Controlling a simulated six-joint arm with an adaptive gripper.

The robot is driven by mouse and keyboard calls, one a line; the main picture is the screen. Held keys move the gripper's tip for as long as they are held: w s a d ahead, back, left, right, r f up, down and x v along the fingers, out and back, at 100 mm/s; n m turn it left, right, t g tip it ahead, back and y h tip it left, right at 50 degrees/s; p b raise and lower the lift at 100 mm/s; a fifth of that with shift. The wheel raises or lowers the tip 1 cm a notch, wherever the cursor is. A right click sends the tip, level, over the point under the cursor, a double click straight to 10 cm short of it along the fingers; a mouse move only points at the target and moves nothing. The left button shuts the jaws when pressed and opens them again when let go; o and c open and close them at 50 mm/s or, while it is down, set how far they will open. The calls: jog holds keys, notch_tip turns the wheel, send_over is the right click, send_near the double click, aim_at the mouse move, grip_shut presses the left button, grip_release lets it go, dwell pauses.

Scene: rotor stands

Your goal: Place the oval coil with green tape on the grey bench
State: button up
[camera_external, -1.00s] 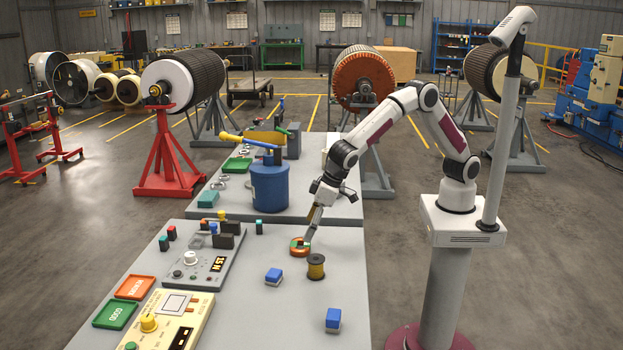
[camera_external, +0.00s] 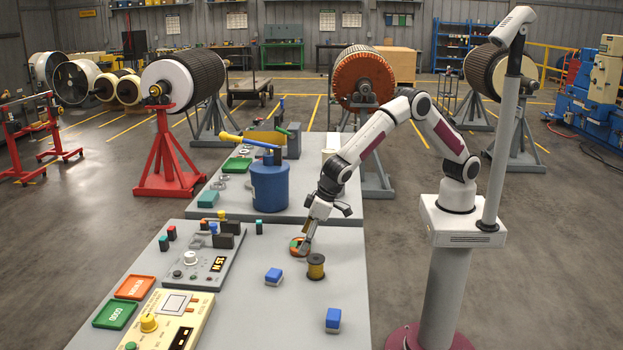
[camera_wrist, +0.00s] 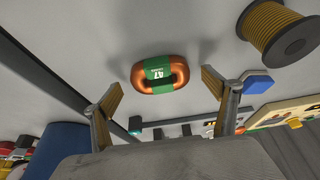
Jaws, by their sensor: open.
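The oval coil (camera_external: 298,246) is copper-coloured with green tape and lies on the grey bench (camera_external: 262,310). In the wrist view the coil (camera_wrist: 160,74) lies flat, with a white "47" label on its green tape. My gripper (camera_external: 303,252) is low beside the coil in the external view and partly covers it. In the wrist view my gripper's two fingers (camera_wrist: 163,93) are spread wide, one to each side of the coil and apart from it. Nothing is between the fingertips.
A spool of yellow wire (camera_external: 316,268) stands just right of the coil. Blue blocks (camera_external: 273,276) lie nearer the front. A grey control panel (camera_external: 190,265) and a cream meter (camera_external: 160,325) fill the left side. A blue canister (camera_external: 270,188) stands behind. The front right of the bench is mostly clear.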

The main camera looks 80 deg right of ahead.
jog(key=shift+w+f, duration=0.2)
jog(key=shift+f, duration=0.15)
jog(key=shift+c, duration=0.3)
jog(key=c, duration=1.6)
jog(key=shift+o, duration=0.2)
jog(key=shift+r, duration=0.1)
notch_tip(320, 180, up, 10)
jog(key=shift+w+a, duration=0.1)
